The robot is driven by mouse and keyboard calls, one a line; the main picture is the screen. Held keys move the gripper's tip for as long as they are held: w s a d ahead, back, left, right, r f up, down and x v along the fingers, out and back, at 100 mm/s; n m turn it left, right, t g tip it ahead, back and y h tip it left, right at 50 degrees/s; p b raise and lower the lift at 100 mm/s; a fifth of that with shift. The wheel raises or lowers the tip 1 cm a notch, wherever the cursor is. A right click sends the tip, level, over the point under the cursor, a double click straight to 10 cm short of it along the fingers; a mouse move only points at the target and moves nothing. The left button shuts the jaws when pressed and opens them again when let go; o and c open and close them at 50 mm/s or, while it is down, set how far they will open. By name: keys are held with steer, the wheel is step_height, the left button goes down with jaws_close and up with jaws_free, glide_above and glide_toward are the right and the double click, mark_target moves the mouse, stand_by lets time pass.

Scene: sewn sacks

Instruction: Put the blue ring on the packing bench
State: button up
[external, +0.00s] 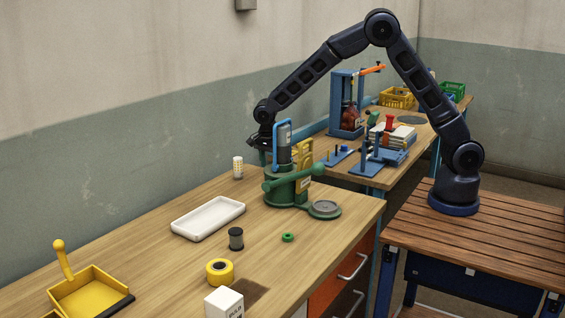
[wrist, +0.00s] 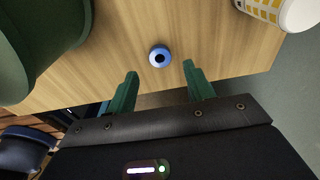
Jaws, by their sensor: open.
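The blue ring (wrist: 152,57) lies flat on a light wood bench top in the wrist view, with a pale inner face and a dark centre. My gripper (wrist: 160,80) is open and empty, its two green fingers pointing at the ring with the ring's image between them. In the external view my gripper (external: 262,139) is partly hidden behind the green press, above the far edge of the front bench (external: 140,240). The ring is hidden there. A second wooden bench (external: 425,140) stands behind; the frames do not show which one is the packing bench.
The green press (external: 285,185) stands close to my gripper and fills the upper left of the wrist view (wrist: 35,40). A white-and-yellow cylinder (external: 238,168) stands nearby. A white tray (external: 208,218), black spool, green ring, yellow tape and dustpan occupy the front bench.

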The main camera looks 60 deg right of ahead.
step_height(320, 180, up, 7)
steer(key=s+d+r+n+t+y, duration=0.2)
steer(key=s+d+r+n, duration=0.6)
steer(key=s+d+r, duration=1)
steer(key=s+d+n+t, duration=0.1)
steer(key=s+d+n, duration=0.2)
steer(key=s, duration=0.5)
steer(key=s+d+n, duration=0.3)
steer(key=s, duration=0.4)
steer(key=s+d+r+n+t, duration=0.1)
steer(key=s+d+n, duration=0.2)
steer(key=s, duration=0.5)
steer(key=shift+s+d+n+t+h, duration=0.2)
steer(key=shift+s+n+t+h, duration=0.1)
steer(key=shift+n, duration=0.2)
